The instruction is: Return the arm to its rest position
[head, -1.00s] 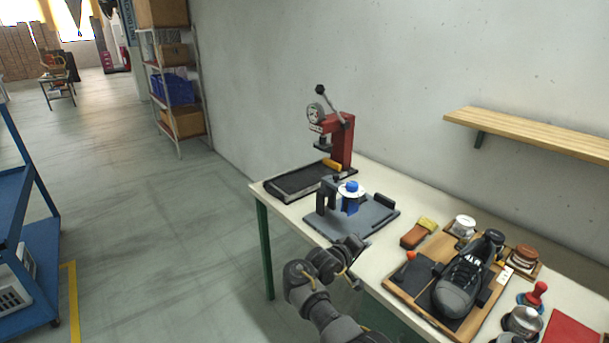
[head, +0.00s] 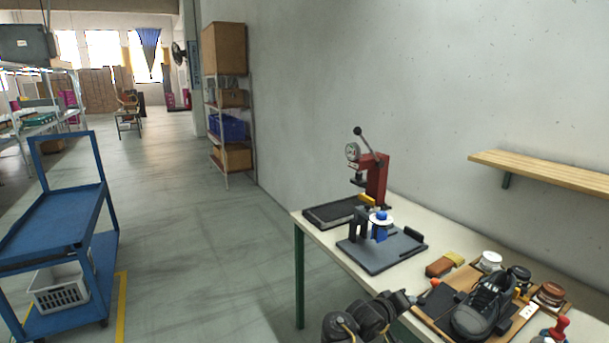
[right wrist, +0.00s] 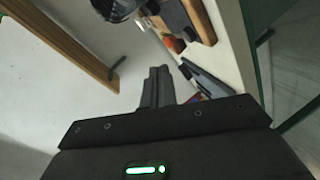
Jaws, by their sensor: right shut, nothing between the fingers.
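My right gripper (head: 408,298) is at the bottom of the head view, by the table's front edge and left of the wooden shoe tray. Its fingers also show in the right wrist view (right wrist: 158,72), pressed together with nothing held. My right arm comes up from the bottom edge of the head view. My left gripper is in neither view.
The table (head: 340,268) carries a red press (head: 377,180), a grey fixture (head: 385,250) with a blue-topped part, a brush (head: 440,266) and a black shoe (head: 482,305) on a wooden tray. A blue cart (head: 60,235) stands left. The floor (head: 200,260) between is clear.

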